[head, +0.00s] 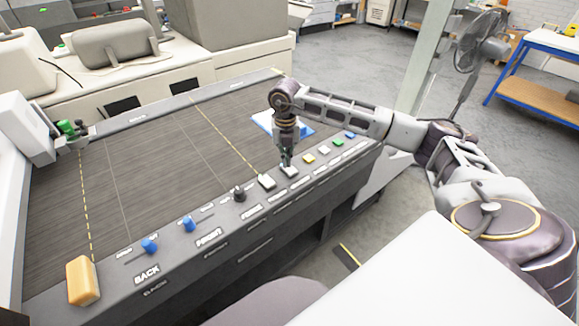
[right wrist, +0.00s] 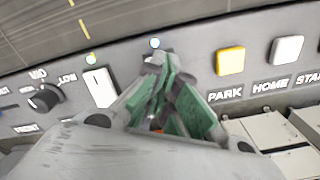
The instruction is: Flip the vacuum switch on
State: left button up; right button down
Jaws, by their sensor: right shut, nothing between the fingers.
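A dark control strip (head: 215,232) runs along the front edge of the cutting table. It carries a white rocker switch (head: 267,182), which also shows in the right wrist view (right wrist: 99,87), beside a black knob (head: 239,194). A second white switch (head: 290,172) lies just right of it, directly under my right gripper (head: 286,161). In the right wrist view the shut, empty green-padded fingers (right wrist: 158,68) cover most of that switch's place. I cannot tell whether they touch it. I cannot read which switch is labelled vacuum. My left gripper is not in view.
A yellow button (right wrist: 231,61) labelled PARK and a white button (right wrist: 287,50) labelled HOME sit close right of the fingers. Blue sliders (head: 149,246) and an orange block (head: 83,281) are at left. The bed's middle is clear.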

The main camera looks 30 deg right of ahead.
jog(key=shift+r+p, duration=1.4)
jog(key=shift+r, duration=1.3)
jog(key=shift+f, duration=0.1)
